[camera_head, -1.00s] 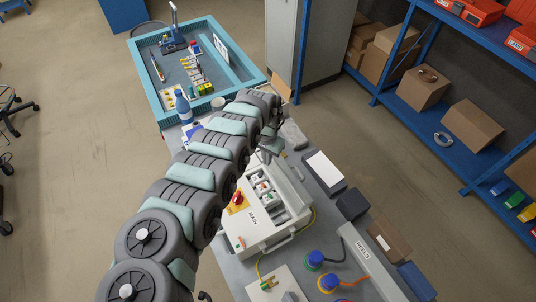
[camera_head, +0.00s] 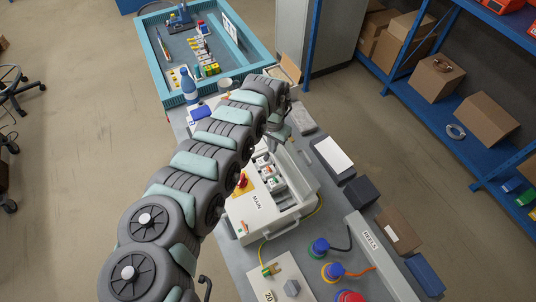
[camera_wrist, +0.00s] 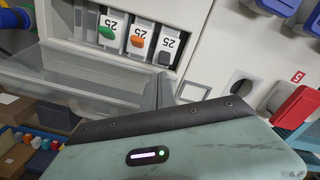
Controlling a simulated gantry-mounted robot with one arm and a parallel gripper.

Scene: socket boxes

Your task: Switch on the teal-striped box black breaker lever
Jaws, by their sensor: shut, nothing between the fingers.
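A pale box marked MAIN (camera_head: 257,203) sits on the bench in the head view; no teal stripe is clear on it. In the wrist view a breaker recess holds a green lever (camera_wrist: 106,31), an orange lever (camera_wrist: 138,41) and a black lever (camera_wrist: 164,58) at the right end, each beside a "25" label. My gripper (camera_wrist: 160,90) is shut and empty, its tips just below the black lever in the picture; contact cannot be told. In the head view my gripper (camera_head: 268,147) is partly hidden by my arm at the box's far end.
A translucent panel (camera_wrist: 75,85) lies below the breakers in the wrist view. A red-and-yellow knob (camera_head: 240,184) is on the MAIN box. Blue plugs (camera_head: 319,246) and a REELS box (camera_head: 372,240) are nearby.

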